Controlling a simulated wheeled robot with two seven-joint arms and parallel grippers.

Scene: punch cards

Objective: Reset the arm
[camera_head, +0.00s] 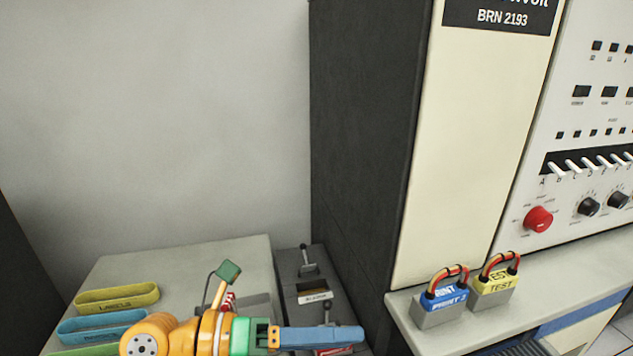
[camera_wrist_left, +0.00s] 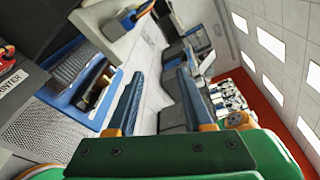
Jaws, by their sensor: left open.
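My left gripper (camera_head: 318,340) is at the bottom middle of the head view, on an orange and green arm that comes in from the lower left. Its blue finger points right, in front of the dark lever box. In the left wrist view the two blue fingers (camera_wrist_left: 158,97) stand apart with nothing between them, so it is open and empty. Through the gap I see the room's floor and distant grey furniture. My right gripper is in neither view.
A grey table (camera_head: 190,262) holds yellow (camera_head: 117,297) and blue (camera_head: 100,327) holders. The dark lever box (camera_head: 312,277) stands beside it. A tall machine cabinet (camera_head: 465,140) rises at right. Two padlock-shaped blocks, blue-labelled (camera_head: 440,302) and yellow-labelled (camera_head: 494,285), sit on its ledge.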

